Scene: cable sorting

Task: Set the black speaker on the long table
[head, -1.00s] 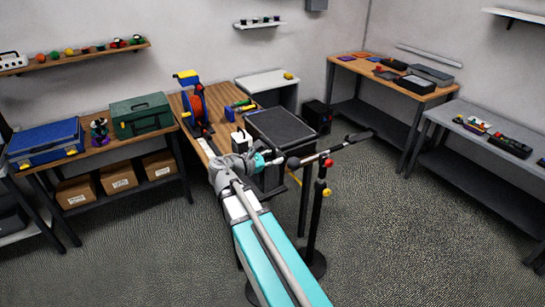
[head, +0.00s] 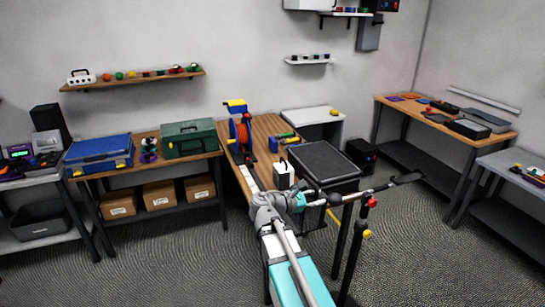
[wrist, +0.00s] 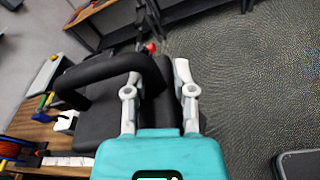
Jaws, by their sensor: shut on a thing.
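A tall black box that looks like the speaker (head: 50,122) stands on the left-hand table, behind a grey box. My gripper (head: 318,201) is far to its right, in front of a dark lidded crate. In the wrist view, my gripper (wrist: 158,78) has its two pale fingers around a dark curved thing (wrist: 105,68), which arches out to the left; I cannot tell what it is. A long wooden table (head: 262,128) runs away from me, left of the crate.
The crate (head: 322,160) and a stand (head: 369,203) with red and yellow knobs are close to my arm. A blue case (head: 98,150) and green toolbox (head: 190,137) sit on the left bench. A black box (head: 360,155) stands behind the crate. Floor at right is clear.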

